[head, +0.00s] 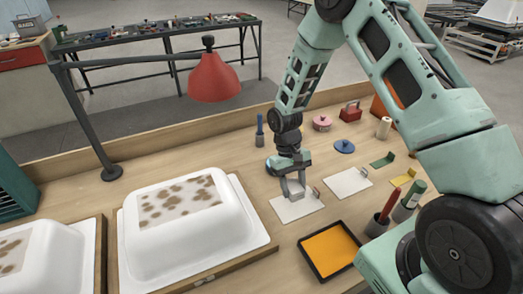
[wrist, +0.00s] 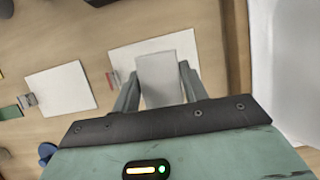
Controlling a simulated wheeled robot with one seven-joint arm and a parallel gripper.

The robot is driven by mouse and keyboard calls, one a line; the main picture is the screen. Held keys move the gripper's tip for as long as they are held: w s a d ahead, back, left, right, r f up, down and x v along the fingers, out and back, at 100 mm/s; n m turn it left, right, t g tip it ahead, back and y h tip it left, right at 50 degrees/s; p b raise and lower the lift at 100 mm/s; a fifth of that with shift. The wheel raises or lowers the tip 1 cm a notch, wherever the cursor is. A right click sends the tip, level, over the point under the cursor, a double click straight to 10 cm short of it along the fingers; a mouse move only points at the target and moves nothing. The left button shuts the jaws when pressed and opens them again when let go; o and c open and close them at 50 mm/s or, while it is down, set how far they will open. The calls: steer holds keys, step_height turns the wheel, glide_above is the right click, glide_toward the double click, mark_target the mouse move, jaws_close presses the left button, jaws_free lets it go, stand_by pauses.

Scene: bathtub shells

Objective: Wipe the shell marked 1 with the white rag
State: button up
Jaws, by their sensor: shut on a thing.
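My gripper (head: 292,190) points down over a flat white sheet (head: 305,209) right of the shells. It is shut on a pale grey-white rectangular piece; this piece (wrist: 160,80) shows between the two fingers in the wrist view. I cannot tell whether it is the white rag, or whether it touches the sheet below. A white tub shell (head: 210,236) lies upside down, with brown stains (head: 180,200) on its top patch. A second stained shell (head: 48,240) is cut off at the left edge. I can read no number on either shell.
Another white sheet (head: 349,182) lies behind and right of my gripper. An orange-lined black tray (head: 330,249) stands at the front right. A red lamp (head: 214,78) hangs on an arm above the bench. Green and yellow pieces, a blue-handled tool and cups stand near the right side.

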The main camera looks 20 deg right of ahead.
steer(key=w+d+r+m+t+y+p, duration=0.2)
steer(key=w+m+t+p, duration=0.15)
steer(key=w+m, duration=0.55)
steer(key=w+d+r+m+t+y+p, duration=0.2)
steer(key=w+r+m+y+p, duration=0.15)
steer(key=w+m, duration=0.5)
steer(key=shift+m+h, duration=0.45)
steer(key=shift+m, duration=0.3)
steer(key=shift+s+a+f+b, duration=0.1)
steer(key=shift+s+f+b, duration=0.3)
steer(key=shift+f, duration=0.75)
steer(key=shift+s+a+f+b, duration=0.1)
steer(key=shift+f+b, duration=0.45)
steer(key=shift+f, duration=0.55)
steer(key=shift+s+a+f+b, duration=0.15)
steer(key=shift+f+b, duration=0.35)
steer(key=shift+f, duration=0.65)
steer(key=shift+s+d+f+g+b, duration=0.15)
steer(key=shift+f+g+b, duration=0.1)
steer(key=shift+f+b, duration=0.25)
step_height(320, 180, up, 7)
steer(key=p, duration=0.4)
